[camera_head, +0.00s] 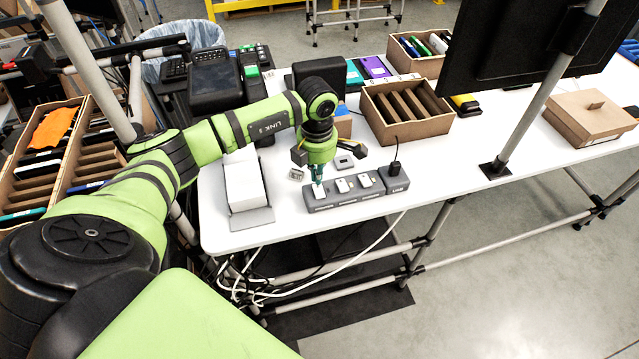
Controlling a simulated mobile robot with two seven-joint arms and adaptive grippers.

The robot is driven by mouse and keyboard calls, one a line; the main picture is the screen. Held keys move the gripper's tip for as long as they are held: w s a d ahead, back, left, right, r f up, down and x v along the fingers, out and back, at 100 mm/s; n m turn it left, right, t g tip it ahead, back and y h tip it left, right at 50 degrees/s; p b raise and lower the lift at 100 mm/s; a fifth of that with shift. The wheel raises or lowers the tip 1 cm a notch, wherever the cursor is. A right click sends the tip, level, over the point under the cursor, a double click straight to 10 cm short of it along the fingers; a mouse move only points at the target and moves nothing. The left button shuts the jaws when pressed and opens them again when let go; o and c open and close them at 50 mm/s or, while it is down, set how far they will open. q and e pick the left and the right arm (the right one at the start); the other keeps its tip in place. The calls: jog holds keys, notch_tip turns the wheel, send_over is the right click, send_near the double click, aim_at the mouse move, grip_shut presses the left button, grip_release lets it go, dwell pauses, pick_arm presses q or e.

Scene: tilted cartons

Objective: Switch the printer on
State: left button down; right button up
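A grey power strip (352,199) lies near the front edge of the white table. It has several white rockers or sockets along its top, with small labels too small to read. A black plug (394,168) stands in its right end. My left gripper (317,184) points down over the left end of the strip, its tips at or just above the leftmost white switch (320,193). Contact and finger opening are too small to judge. No printer is clearly identifiable; a dark device with a screen (213,82) stands at the back left. My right gripper is out of view.
A white block in a grey holder (250,218) stands left of the strip. Small grey pieces (344,162) lie behind it. A wooden divided box (405,112), a monitor on a pole (530,100) and a lidded carton (588,118) stand farther right. The tabletop right of the strip is clear.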

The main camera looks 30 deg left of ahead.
aim_at(317, 187)
pick_arm(q)
jog(key=shift+s+f+b, duration=0.1)
jog(key=shift+f+b, duration=1.1)
jog(key=shift+f, duration=0.1)
dwell(1.0)
jog(key=shift+r, duration=0.1)
jog(key=shift+r+p, duration=0.8)
jog(key=shift+r, duration=0.15)
jog(key=shift+r+p, duration=1.5)
jog(key=shift+r, duration=1)
